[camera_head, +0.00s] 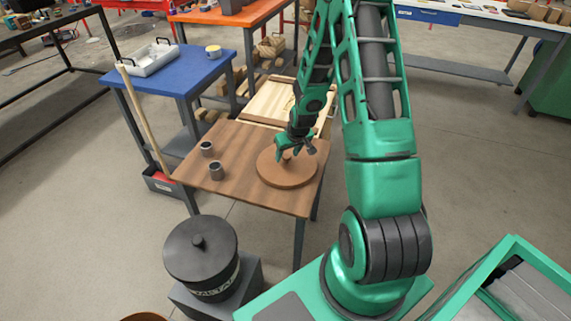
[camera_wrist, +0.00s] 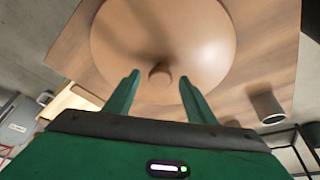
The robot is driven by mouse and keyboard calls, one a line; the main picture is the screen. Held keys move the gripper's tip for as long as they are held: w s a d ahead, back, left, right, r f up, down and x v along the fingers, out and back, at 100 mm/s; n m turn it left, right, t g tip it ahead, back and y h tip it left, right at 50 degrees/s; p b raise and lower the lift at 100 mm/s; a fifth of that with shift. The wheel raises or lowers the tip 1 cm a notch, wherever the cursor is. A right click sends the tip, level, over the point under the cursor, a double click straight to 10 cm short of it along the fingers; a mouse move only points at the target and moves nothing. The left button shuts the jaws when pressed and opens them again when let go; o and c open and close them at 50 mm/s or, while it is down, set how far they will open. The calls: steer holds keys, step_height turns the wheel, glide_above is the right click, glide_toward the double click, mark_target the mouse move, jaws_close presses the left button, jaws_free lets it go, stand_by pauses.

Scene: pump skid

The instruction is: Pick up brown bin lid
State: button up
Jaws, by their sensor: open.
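The brown bin lid (camera_head: 287,172) is a round flat disc lying on the wooden tabletop, near its right side. In the wrist view the lid (camera_wrist: 165,40) fills the upper middle, with a small round knob (camera_wrist: 160,75) at its centre. My gripper (camera_head: 287,154) is above the lid, close to the knob. In the wrist view the two green fingers (camera_wrist: 157,85) are apart, one on each side of the knob, with gaps between. I cannot tell how high the fingertips are above the lid.
Two grey cups (camera_head: 211,160) stand on the wooden table (camera_head: 240,195), left of the lid. A black lidded bin (camera_head: 201,262) stands on a grey block in front. A blue table (camera_head: 175,75) with a white tray and yellow cup stands behind left. A wooden crate (camera_head: 268,103) is behind the table.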

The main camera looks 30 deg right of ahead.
jaws_close()
steer(key=shift+r, duration=0.1)
